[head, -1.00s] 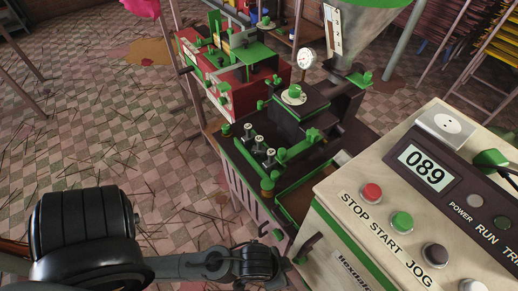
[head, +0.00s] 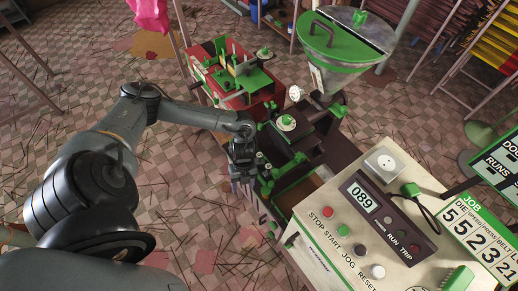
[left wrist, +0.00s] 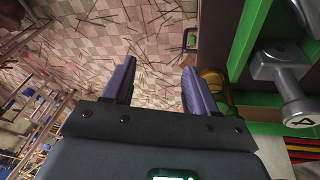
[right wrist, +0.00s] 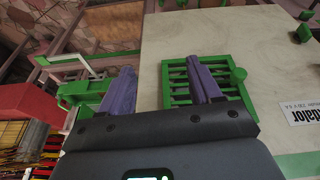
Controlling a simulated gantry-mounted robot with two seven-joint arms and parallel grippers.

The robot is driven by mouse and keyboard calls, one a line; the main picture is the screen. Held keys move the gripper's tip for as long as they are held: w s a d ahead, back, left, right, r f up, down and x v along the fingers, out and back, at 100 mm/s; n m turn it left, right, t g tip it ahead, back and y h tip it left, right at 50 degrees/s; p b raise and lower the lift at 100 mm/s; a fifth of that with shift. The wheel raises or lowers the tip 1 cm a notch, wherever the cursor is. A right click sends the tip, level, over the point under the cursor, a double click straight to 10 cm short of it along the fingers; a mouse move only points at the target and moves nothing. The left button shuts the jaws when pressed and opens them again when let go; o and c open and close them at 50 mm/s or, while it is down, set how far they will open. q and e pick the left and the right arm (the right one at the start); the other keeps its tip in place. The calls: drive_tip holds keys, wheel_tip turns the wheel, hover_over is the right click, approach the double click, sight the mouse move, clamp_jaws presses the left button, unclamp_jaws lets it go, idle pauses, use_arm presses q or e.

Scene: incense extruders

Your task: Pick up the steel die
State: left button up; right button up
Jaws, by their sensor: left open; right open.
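My left gripper (head: 242,183) hangs open beside the dark, green-edged die bench of the extruder in the head view. In the left wrist view its two fingers (left wrist: 157,72) are apart with nothing between them. A grey steel die (left wrist: 283,85) with a dark mark on its round end face lies to the right of the fingers, apart from them, by a green-edged rack. In the head view the gripper partly hides the dies. My right gripper (right wrist: 162,72) is open and empty in the right wrist view, in front of a green grille (right wrist: 208,80) on a cream panel. It does not show in the head view.
The cream control cabinet (head: 330,235) with its buttons and display stands right of the bench. A green-lidded hopper (head: 345,40) rises behind. A red machine (head: 225,80) stands at the back. The tiled floor (head: 180,200) around my left arm is littered with thin sticks.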

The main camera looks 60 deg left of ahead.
use_arm(q)
drive_tip(key=w+a+r+p, duration=0.2)
drive_tip(key=w+a+r, duration=0.15)
drive_tip(key=r, duration=0.35)
wheel_tip(320, 180, up, 4)
drive_tip(key=n+t+y+p, duration=0.2)
drive_tip(key=n+p, duration=0.1)
drive_tip(key=p, duration=0.1)
hover_over(260, 155)
drive_tip(key=shift+s+r, duration=0.2)
drive_tip(key=shift+s, duration=0.2)
drive_tip(key=shift+w+a+f+y, duration=0.1)
drive_tip(key=shift+w+f+y, duration=0.15)
drive_tip(key=shift+y, duration=0.05)
drive_tip(key=shift+n, duration=0.3)
wheel_tip(260, 155, down, 4)
drive_tip(key=shift+f, duration=0.15)
drive_tip(key=shift+f+b, duration=0.3)
drive_tip(key=shift+f, duration=2.65)
use_arm(e)
wheel_tip(260, 155, up, 8)
drive_tip(key=shift+s+d+f, duration=0.15)
drive_tip(key=shift+s+d, duration=0.05)
drive_tip(key=shift+d, duration=0.15)
use_arm(q)
drive_tip(key=shift+w, duration=0.1)
clamp_jaws()
drive_tip(key=shift+r, duration=0.2)
